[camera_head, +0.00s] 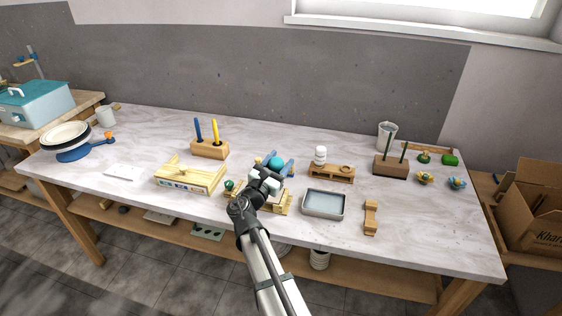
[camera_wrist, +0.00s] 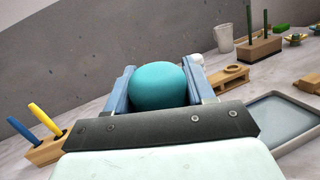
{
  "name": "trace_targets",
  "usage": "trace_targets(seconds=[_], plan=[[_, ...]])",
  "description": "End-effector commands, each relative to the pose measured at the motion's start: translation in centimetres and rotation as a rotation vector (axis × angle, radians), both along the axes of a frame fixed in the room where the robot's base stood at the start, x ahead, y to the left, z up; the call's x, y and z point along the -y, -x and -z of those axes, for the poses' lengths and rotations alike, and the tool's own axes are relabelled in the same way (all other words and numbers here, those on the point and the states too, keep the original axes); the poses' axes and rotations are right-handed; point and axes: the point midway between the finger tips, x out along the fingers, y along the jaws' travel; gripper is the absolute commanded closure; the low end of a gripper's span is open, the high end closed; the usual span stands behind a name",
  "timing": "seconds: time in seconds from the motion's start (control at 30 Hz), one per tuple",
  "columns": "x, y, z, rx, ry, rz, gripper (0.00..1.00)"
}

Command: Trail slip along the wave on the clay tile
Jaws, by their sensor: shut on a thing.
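My gripper (camera_head: 277,167) is over the front middle of the table, with its blue fingers closed on a round teal bulb (camera_head: 276,162). In the wrist view the teal bulb (camera_wrist: 160,86) sits between the two fingers (camera_wrist: 160,80). The bulb's lower part and any tip are hidden. A light wooden frame or stand (camera_head: 284,208) shows partly beneath my gripper, and my arm hides most of it. I cannot make out a clay tile or a wave line on it.
A grey tray (camera_head: 323,204) lies just right of my gripper. A wooden box (camera_head: 189,177) and a pen block (camera_head: 210,150) stand to the left. A wooden rack (camera_head: 332,173) stands behind the tray. A flat white slab (camera_head: 122,171) lies far left, with bare table around it.

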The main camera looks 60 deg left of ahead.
Motion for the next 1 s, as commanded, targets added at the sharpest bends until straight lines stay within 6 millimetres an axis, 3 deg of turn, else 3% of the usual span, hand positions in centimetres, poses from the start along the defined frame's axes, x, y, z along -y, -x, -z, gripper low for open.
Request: trace_targets(seconds=[0.27, 0.53, 1.0], plan=[[0.0, 0.0, 0.8, 0.0, 0.001, 0.0, 0.83], [0.0, 0.0, 3.2, 0.001, 0.002, -0.001, 0.83], [-2.9, 3.9, 3.4, 0.0, -0.001, -0.002, 0.83]])
